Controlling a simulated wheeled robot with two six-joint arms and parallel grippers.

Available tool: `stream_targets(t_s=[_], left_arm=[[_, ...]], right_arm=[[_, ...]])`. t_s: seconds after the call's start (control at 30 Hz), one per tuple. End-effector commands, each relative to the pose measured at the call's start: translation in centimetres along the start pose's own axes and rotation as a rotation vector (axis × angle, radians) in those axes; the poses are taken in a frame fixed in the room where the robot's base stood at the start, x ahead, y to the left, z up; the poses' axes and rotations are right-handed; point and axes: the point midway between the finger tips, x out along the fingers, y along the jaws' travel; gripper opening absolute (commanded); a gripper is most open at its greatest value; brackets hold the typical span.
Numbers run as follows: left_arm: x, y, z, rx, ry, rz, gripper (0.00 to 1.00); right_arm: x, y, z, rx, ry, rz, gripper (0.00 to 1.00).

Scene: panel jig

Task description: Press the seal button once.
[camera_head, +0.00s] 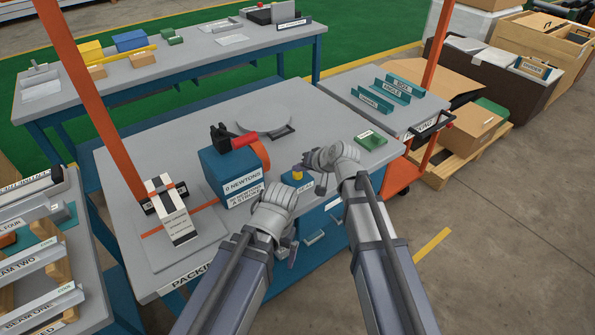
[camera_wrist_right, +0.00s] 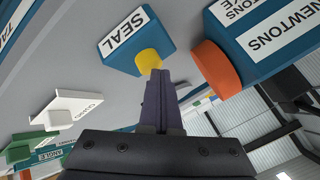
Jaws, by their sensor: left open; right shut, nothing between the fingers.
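The seal button is a yellow cap (camera_wrist_right: 148,60) on a blue box (camera_wrist_right: 128,32) labelled SEAL, seen in the right wrist view. In the head view the yellow cap (camera_head: 297,176) and its box show on the packing table, partly covered by my grippers. My right gripper (camera_wrist_right: 158,76) is shut and empty; its fingertips overlap the cap's edge in the right wrist view, and I cannot tell whether they touch it. In the head view my right gripper (camera_head: 308,167) is just right of the button. My left gripper (camera_head: 291,252) is open, lower, near the table's front edge.
A blue press box (camera_head: 232,178) with NEWTONS labels and an orange part stands left of the button. A round grey plate (camera_head: 264,120) lies behind. A green block (camera_head: 370,138) is to the right.

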Motion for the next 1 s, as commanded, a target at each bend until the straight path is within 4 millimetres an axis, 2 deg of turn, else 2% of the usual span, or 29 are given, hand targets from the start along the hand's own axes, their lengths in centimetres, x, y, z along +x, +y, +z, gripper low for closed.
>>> stream_targets(t_s=[0.47, 1.0], left_arm=[[0.1, 0.0, 0.0, 0.0, 0.0, 0.0, 1.0], [-2.3, -0.2, 0.1, 0.0, 0.0, 0.0, 1.0]], right_arm=[[0.0, 0.0, 0.1, 0.0, -0.001, 0.0, 0.0], [-1.6, -1.2, -1.2, 0.0, 0.0, 0.0, 0.0]])
